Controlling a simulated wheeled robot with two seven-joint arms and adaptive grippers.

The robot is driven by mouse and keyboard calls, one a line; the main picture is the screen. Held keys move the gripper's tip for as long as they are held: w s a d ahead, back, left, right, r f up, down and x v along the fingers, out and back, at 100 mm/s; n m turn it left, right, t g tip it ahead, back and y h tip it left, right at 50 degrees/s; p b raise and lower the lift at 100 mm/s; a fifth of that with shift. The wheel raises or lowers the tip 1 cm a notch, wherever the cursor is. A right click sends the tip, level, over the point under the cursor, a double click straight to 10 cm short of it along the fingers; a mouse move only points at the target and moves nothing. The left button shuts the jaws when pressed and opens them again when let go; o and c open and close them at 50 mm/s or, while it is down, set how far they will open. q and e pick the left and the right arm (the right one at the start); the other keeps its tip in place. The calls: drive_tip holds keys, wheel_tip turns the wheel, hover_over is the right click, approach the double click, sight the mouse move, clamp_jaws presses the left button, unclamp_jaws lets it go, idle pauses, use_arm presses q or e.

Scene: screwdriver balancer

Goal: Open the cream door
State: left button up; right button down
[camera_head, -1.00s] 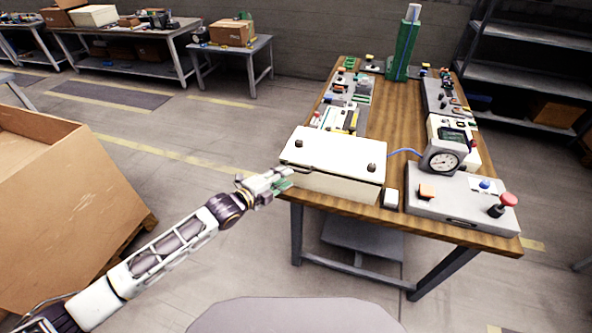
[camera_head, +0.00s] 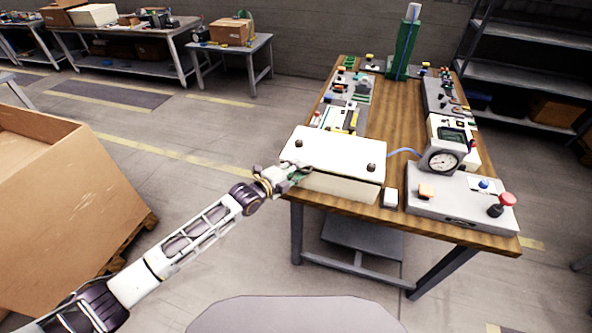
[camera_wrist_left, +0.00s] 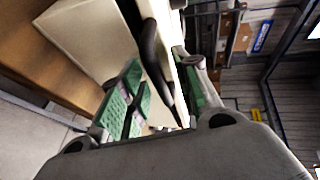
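The cream door belongs to a cream box (camera_head: 332,152) at the near left corner of the wooden bench; it looks closed. Two dark knobs sit on top of the box. My left gripper (camera_head: 299,172) is at the box's front left corner. In the left wrist view my left gripper (camera_wrist_left: 160,88) is open, its green-padded fingers apart on either side of a dark bar handle (camera_wrist_left: 151,58). The cream surface (camera_wrist_left: 82,38) lies beyond it. I cannot tell whether the pads touch the handle. My right gripper is not in view.
On the wooden bench (camera_head: 399,120), a grey panel (camera_head: 455,207) with a red knob (camera_head: 508,199) and a gauge (camera_head: 443,161) stand right of the box. A small white block (camera_head: 390,198) is nearby. A large cardboard box (camera_head: 70,205) stands at left. Floor before the bench is free.

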use_arm(q)
clamp_jaws()
idle(0.4)
drive_tip(key=shift+r, duration=0.4)
idle(0.4)
